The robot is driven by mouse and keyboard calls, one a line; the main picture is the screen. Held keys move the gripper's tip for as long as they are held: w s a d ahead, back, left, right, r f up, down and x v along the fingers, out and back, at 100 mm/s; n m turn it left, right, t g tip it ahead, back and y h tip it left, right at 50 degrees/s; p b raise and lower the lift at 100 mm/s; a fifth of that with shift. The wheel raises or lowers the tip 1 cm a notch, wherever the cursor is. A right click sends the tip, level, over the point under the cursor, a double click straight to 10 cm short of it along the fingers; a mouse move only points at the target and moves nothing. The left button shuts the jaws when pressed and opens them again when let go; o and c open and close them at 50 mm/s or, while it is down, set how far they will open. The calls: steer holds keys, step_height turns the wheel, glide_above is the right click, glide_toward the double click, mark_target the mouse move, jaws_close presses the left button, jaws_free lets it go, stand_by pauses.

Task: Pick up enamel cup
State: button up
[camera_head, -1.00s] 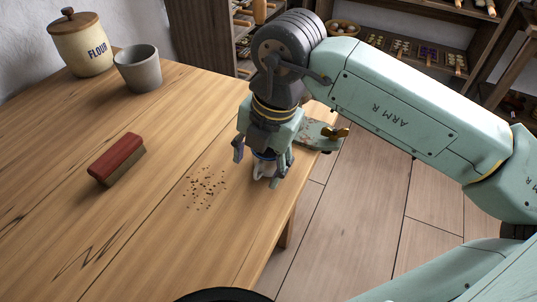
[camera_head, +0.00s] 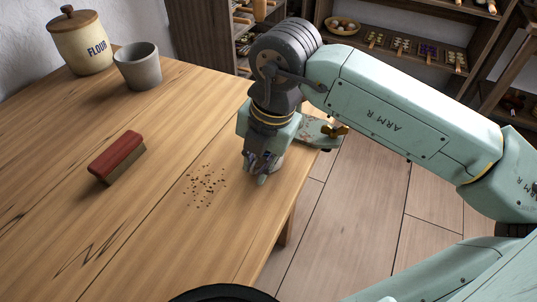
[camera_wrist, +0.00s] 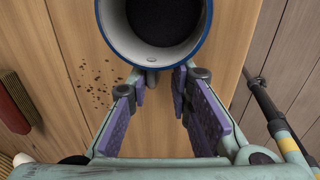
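The fingers are partly closed, with a gap still visible between the tips. A small part of the cup, perhaps its handle, shows at the gap; I cannot tell whether the fingers touch it. In the head view my gripper (camera_head: 260,170) mostly hides the cup.
The wooden table (camera_head: 180,235) carries scattered crumbs (camera_head: 205,187), a red brush (camera_head: 117,157), a grey cup (camera_head: 138,66) and a flour canister (camera_head: 80,40). Shelves stand behind.

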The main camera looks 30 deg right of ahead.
jaws_close()
steer(key=shift+r, duration=0.2)
stand_by(0.6)
